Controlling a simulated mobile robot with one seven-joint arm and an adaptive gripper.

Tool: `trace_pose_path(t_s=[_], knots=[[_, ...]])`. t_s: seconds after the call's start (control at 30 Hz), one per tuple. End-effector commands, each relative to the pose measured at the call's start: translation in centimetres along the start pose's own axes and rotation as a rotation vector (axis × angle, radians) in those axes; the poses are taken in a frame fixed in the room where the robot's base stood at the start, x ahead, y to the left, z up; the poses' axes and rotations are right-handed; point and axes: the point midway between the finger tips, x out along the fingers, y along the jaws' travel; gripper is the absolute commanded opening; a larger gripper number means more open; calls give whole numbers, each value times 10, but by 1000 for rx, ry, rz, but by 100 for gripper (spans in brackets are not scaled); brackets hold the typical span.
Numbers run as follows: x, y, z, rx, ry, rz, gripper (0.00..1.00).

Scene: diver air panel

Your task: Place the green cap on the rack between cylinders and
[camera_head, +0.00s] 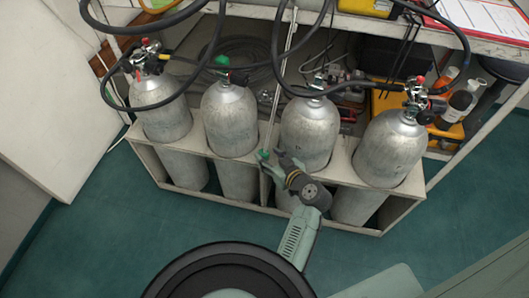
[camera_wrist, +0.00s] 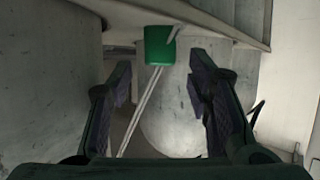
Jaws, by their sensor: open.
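A small green cap (camera_head: 262,155) is at the top rail of the rack (camera_head: 268,175), between the second and third cylinders from the left. It also shows in the wrist view (camera_wrist: 159,46), ahead of my fingertips and roughly centred between them. My gripper (camera_head: 274,165) is at the rack front beside the cap. Its fingers stand apart in the wrist view (camera_wrist: 163,80), with nothing gripped. The second cylinder (camera_head: 230,118) has another green piece (camera_head: 221,62) at its valve. The third cylinder (camera_head: 309,130) stands right of the gap. Whether the cap touches the rail is unclear.
Outer cylinders (camera_head: 160,105) (camera_head: 390,148) stand at the rack's ends. Black hoses (camera_head: 276,45) loop above the valves. A thin pale rod (camera_head: 287,55) rises behind the gap. A shelf with bottles (camera_head: 459,102) is behind at right.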

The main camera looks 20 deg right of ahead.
Motion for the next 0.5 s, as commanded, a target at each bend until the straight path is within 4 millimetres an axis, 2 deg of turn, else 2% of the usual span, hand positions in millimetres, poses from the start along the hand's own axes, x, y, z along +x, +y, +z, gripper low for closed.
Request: trace_pose_path(t_s=[0.03,0.2,0.33,0.5], knots=[[-12,0,2,0,0,3,46],[-48,0,1,0,0,3,46],[-67,0,0,0,0,1,46],[-79,0,0,0,-1,0,46]])
